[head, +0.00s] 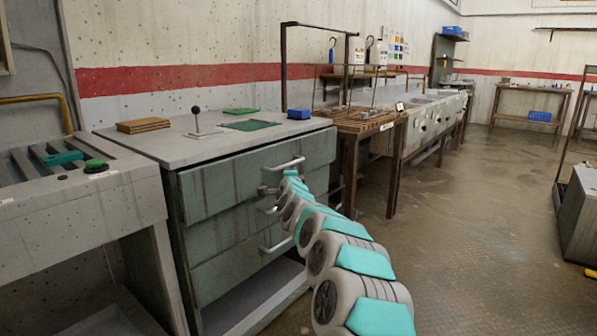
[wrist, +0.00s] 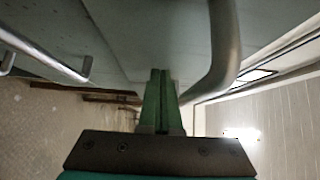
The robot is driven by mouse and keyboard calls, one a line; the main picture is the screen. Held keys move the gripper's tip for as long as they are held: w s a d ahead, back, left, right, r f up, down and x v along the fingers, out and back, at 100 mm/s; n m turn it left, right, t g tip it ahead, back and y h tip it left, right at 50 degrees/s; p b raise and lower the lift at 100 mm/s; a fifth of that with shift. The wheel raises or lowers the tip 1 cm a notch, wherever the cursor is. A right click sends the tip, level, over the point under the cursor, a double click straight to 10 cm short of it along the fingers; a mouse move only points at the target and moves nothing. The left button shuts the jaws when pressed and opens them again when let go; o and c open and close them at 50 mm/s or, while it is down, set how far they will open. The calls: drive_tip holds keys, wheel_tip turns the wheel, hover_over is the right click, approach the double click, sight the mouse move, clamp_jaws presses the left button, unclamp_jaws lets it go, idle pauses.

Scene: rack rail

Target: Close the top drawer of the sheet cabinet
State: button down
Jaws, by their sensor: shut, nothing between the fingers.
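The sheet cabinet (head: 240,235) is grey-green, with stacked drawers and bar handles. Its top drawer (head: 225,187) seems to stand slightly proud of the drawers below; how far is hard to tell. The top drawer's handle (head: 284,164) is a pale bar. My gripper (head: 267,190) is small and partly hidden by my arm, close to the drawer front just below that handle. In the wrist view my gripper (wrist: 160,72) has its green fingers together, empty, pointing at a grey-green front panel beside a curved bar handle (wrist: 226,50). I cannot tell whether the tips touch the panel.
A lower handle (head: 277,243) sticks out under my arm. The cabinet top holds a brown stack (head: 144,126), a blue box (head: 298,114) and a green sheet (head: 250,125). A wooden bench (head: 370,120) stands right of the cabinet.

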drive_tip(key=shift+w+a+p, duration=0.55)
drive_tip(key=shift+w+a, duration=0.45)
drive_tip(key=shift+a, duration=0.2)
drive_tip(key=shift+a+r, duration=0.15)
drive_tip(key=shift+a, duration=0.1)
